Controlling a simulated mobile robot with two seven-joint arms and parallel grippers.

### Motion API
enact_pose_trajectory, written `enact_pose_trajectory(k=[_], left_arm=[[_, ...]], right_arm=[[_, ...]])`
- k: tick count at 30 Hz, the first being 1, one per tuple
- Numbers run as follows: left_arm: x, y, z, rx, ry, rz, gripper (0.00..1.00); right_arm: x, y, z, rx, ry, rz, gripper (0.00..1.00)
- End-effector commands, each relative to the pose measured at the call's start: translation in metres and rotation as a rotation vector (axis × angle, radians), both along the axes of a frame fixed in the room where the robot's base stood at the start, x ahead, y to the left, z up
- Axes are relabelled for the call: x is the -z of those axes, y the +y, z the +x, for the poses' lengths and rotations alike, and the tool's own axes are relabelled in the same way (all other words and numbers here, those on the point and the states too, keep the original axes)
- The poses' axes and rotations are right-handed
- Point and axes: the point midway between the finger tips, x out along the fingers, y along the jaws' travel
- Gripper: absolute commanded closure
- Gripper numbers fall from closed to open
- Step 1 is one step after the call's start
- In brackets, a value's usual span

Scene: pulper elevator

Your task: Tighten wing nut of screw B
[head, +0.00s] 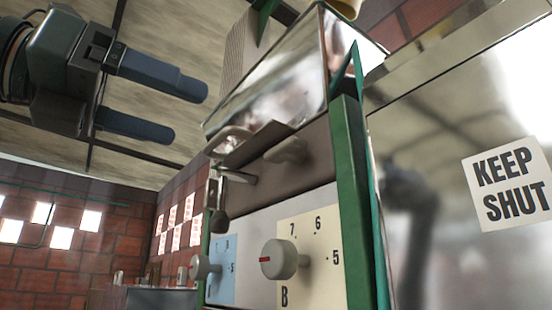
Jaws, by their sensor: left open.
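My left gripper (189,112) is at the upper left, its two dark fingers apart with nothing between them. It points right toward the machine and is clear of it. A cream plate marked B (310,232) is on the machine's front, with numbers 5, 6 and 7 visible. A round grey knob (283,260) with a red mark sits on that plate. Above it, a grey wing-shaped piece (288,151) sticks out under the metal hopper. A paler looped piece (228,138) is to its left. I cannot tell which is screw B's wing nut. My right gripper is not in view.
A blue plate (221,262) with another knob (200,267) is left of plate B. A hanging dark piece (220,222) is above it. A green post (351,200) and a shiny panel with a KEEP SHUT sign (508,184) stand at right. Open space lies below the gripper.

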Motion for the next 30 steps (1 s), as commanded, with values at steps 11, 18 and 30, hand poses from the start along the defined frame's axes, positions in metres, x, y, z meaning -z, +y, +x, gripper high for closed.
enact_pose_trajectory(k=[11,18,30], left_arm=[[-0.002,-0.045,0.031,-0.003,0.0,0.005,0.24],[-0.002,-0.083,0.059,-0.002,0.0,0.003,0.24],[0.0,-0.106,0.077,-0.003,-0.001,0.001,0.24]], right_arm=[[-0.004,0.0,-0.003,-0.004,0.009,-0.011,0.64],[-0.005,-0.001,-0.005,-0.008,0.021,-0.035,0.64],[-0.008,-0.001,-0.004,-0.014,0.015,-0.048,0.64]])
